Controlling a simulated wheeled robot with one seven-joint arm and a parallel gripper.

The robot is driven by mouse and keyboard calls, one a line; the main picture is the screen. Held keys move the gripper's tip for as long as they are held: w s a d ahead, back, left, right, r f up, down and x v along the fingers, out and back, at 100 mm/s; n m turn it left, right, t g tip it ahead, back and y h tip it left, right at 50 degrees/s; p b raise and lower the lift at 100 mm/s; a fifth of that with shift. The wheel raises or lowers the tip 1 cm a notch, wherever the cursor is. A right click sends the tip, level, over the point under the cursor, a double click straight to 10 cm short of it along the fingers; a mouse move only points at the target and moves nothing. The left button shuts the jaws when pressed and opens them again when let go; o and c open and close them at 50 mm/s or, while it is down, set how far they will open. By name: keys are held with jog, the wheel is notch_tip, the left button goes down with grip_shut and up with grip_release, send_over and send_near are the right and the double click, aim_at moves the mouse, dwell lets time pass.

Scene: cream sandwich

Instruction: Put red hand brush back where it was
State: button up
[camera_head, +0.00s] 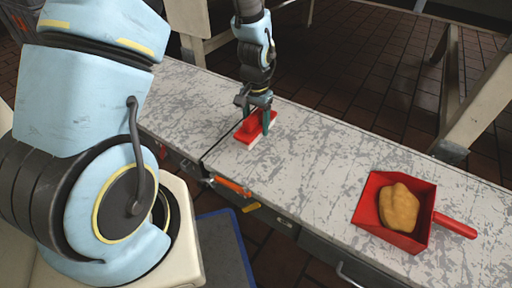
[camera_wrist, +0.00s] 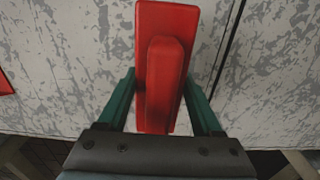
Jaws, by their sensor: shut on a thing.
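The red hand brush (camera_head: 253,128) is at the left part of the worn white counter (camera_head: 310,140), its pale underside facing down at or close to the surface. My gripper (camera_head: 257,108) is above it with its fingers on either side. In the wrist view the brush (camera_wrist: 165,60) lies lengthwise between the two green fingers of my gripper (camera_wrist: 166,95), and its raised handle is gripped. The bristles are mostly hidden under the red body. I cannot tell for sure whether the brush rests on the counter.
A red dustpan (camera_head: 428,228) holding a tan lump (camera_head: 399,207) sits at the right of the counter, its handle pointing right. An orange-handled tool (camera_head: 232,187) is at the counter's front edge. The counter between brush and dustpan is clear. Table legs stand behind.

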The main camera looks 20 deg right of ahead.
aim_at(256, 113)
jog(key=shift+f+b, duration=0.9)
jog(key=shift+f, duration=2.45)
jog(key=shift+f, duration=0.2)
jog(key=o, duration=1.5)
jog(key=shift+c, duration=0.2)
notch_tip(256, 113, up, 12)
jog(key=p, duration=0.4)
jog(key=shift+r, duration=0.2)
jog(key=s+a+r+n, duration=0.1)
jog(key=a+r+n, duration=0.3)
jog(key=a+r, duration=0.3)
jog(key=s+a+r+n+t, duration=0.1)
jog(key=a+r+n, duration=0.4)
jog(key=a, duration=1.3)
notch_tip(256, 113, up, 3)
jog(key=shift+s+f+t, duration=0.15)
jog(key=shift+s+t, duration=0.15)
jog(key=shift+s, duration=0.2)
